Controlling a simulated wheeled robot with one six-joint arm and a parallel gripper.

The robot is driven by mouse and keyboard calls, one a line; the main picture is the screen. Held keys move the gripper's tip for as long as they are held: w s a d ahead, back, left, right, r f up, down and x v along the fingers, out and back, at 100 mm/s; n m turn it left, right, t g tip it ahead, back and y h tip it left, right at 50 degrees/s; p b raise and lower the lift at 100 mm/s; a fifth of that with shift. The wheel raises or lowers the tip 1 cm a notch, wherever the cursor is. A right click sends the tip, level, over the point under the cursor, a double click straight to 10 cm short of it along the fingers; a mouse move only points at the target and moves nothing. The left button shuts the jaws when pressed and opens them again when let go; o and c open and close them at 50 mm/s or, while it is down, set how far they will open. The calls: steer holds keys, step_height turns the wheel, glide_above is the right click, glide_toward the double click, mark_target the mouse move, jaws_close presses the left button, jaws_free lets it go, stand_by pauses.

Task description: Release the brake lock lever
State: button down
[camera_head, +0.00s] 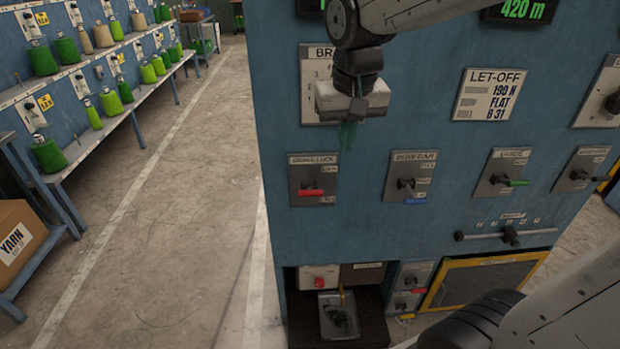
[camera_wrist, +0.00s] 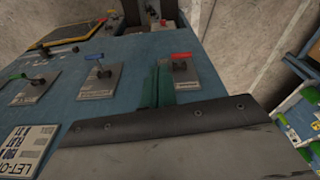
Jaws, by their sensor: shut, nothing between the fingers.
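The brake lock lever (camera_head: 311,190) has a red handle lying level on a grey plate (camera_head: 313,171) on the blue panel. In the wrist view its red handle (camera_wrist: 182,56) and grey plate (camera_wrist: 181,80) are just right of and beyond the fingers. My gripper (camera_head: 347,138) is above and slightly right of the lever in the head view, with its green fingers pointing down. The fingers also show in the wrist view (camera_wrist: 158,86), close together with nothing held. They appear apart from the lever.
A blue-handled lever (camera_head: 411,188) and a green-handled lever (camera_head: 504,181) sit to the right on the same panel. A horizontal slider (camera_head: 509,235) is below them. A yellow-framed hatch (camera_head: 480,281) is lower right. Open floor (camera_head: 180,225) lies left.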

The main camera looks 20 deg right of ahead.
steer(key=w+a+f+m, duration=0.1)
steer(key=w+f, duration=0.3)
steer(key=w, duration=0.8)
steer(key=shift+w+a, duration=0.3)
steer(key=shift+a, duration=0.15)
steer(key=shift+f, duration=0.25)
glide_above(310, 189)
step_height(310, 189, down, 10)
steer(key=shift+w+f, duration=0.1)
steer(key=shift+w, duration=0.05)
steer(key=shift+s+a+f, duration=0.2)
steer(key=shift+s+f, duration=0.55)
steer(key=shift+f, duration=0.1)
steer(key=shift+s+a+f, duration=0.1)
steer(key=shift+s+f, duration=0.15)
steer(key=shift+f, duration=0.25)
steer(key=shift+a, duration=0.15)
